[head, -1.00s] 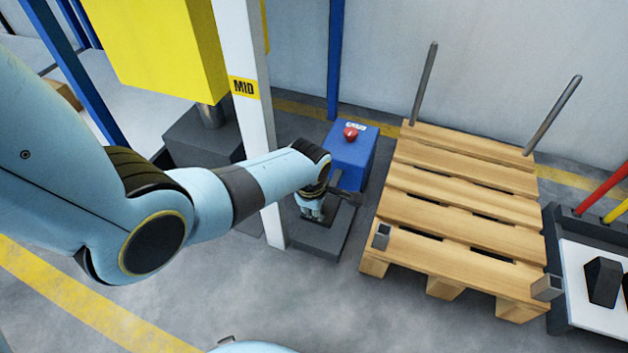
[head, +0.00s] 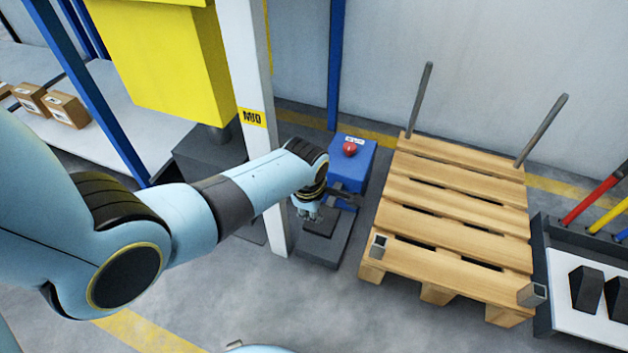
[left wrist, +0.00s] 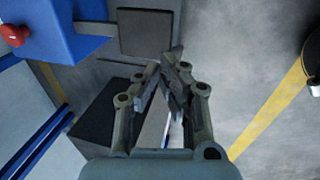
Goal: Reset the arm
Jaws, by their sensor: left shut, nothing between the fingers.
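My left arm comes in from the left in the head view. My right gripper is in neither view.
A wooden pallet (head: 456,213) with upright posts stands to the right. A yellow block (head: 165,60) is behind my left arm. A shelf with boxes (head: 66,110) is at the left. A rack with coloured handles (head: 590,200) is at the right edge. Grey floor in front is open.

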